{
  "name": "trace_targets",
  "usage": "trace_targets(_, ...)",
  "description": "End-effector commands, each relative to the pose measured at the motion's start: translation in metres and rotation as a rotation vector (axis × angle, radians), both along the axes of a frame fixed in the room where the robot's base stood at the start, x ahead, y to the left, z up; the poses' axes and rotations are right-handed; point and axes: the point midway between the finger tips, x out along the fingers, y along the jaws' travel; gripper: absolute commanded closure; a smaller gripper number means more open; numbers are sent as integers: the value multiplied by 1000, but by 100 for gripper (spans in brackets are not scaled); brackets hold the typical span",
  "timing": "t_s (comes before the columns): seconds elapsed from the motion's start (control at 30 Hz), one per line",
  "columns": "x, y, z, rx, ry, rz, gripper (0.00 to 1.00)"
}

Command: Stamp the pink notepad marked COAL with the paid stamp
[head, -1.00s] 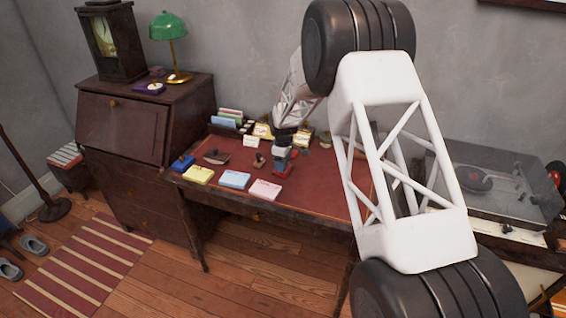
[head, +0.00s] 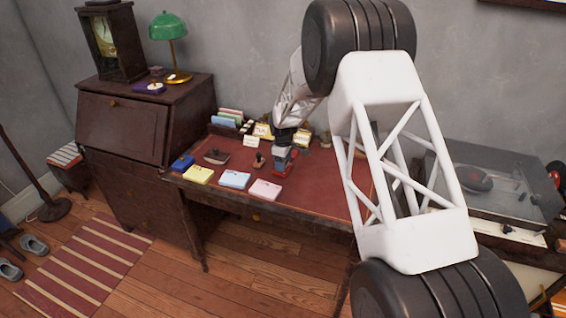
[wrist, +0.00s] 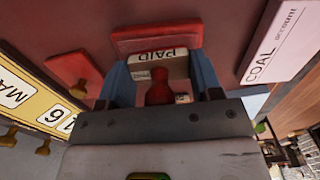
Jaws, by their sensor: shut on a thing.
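The pink notepad marked COAL (head: 265,189) lies near the front edge of the desk, in front of my gripper. In the wrist view the notepad (wrist: 283,38) is at the upper right, its COAL lettering readable. My gripper (wrist: 161,82) is shut on the paid stamp (wrist: 158,90), with a blue-grey finger on each side of it. The stamp has a red knob and a label reading PAID. In the head view my gripper (head: 285,157) is over the desk behind the notepad, apart from it. The stamp's underside is hidden.
Blue (head: 235,180) and yellow (head: 198,175) notepads lie left of the pink one on the desk. Another stamp (head: 259,160) stands left of my gripper. A red block (wrist: 155,37) lies just beyond the held stamp in the wrist view. A calendar (wrist: 38,105) stands nearby.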

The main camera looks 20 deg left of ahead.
Motion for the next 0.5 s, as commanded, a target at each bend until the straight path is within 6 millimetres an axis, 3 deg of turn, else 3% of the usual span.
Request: trace_targets(0.5,1,1,30,2,-2,0,56)
